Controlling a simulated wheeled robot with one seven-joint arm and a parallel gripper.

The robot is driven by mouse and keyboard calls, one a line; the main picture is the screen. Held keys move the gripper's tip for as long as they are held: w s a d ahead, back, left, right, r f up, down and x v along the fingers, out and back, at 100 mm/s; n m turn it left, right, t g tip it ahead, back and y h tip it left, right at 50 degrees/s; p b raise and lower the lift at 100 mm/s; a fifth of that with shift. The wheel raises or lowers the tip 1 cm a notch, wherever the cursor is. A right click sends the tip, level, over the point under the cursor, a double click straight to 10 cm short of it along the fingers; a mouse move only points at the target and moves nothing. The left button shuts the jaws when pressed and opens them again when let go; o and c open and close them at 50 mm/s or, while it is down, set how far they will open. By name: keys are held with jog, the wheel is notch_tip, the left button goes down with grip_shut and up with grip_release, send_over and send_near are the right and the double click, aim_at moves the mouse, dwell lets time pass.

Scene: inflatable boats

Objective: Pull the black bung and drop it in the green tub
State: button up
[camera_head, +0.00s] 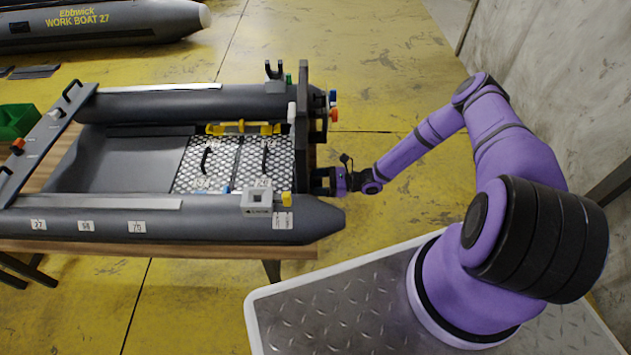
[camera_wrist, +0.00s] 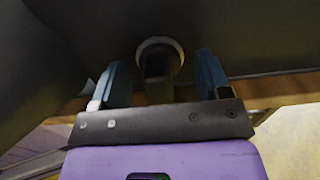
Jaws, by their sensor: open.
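In the head view my gripper (camera_head: 320,181) is at the stern end of the grey inflatable boat (camera_head: 170,232), low beside the dark transom (camera_head: 304,90). In the wrist view my gripper (camera_wrist: 164,78) is open, with one blue-padded finger on each side of a dark plug, which looks like the black bung (camera_wrist: 156,64). A pale ring (camera_wrist: 161,41) surrounds it on the dark surface. I cannot tell whether the fingers touch it. The bung is hidden in the head view. The green tub (camera_head: 16,121) stands at the far left, partly cut off.
The boat rests on a wooden table (camera_head: 160,248). A grey box (camera_head: 257,201) sits on its near tube, and a yellow pump-like tool (camera_head: 243,128) lies inside. A grey board (camera_head: 50,140) crosses the bow near the tub. A concrete wall (camera_head: 560,80) is at right.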

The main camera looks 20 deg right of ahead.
jog(key=shift+c, duration=0.2)
dwell(0.3)
jog(key=c, duration=1.2)
jog(key=shift+d, duration=0.15)
jog(key=shift+v, duration=2.85)
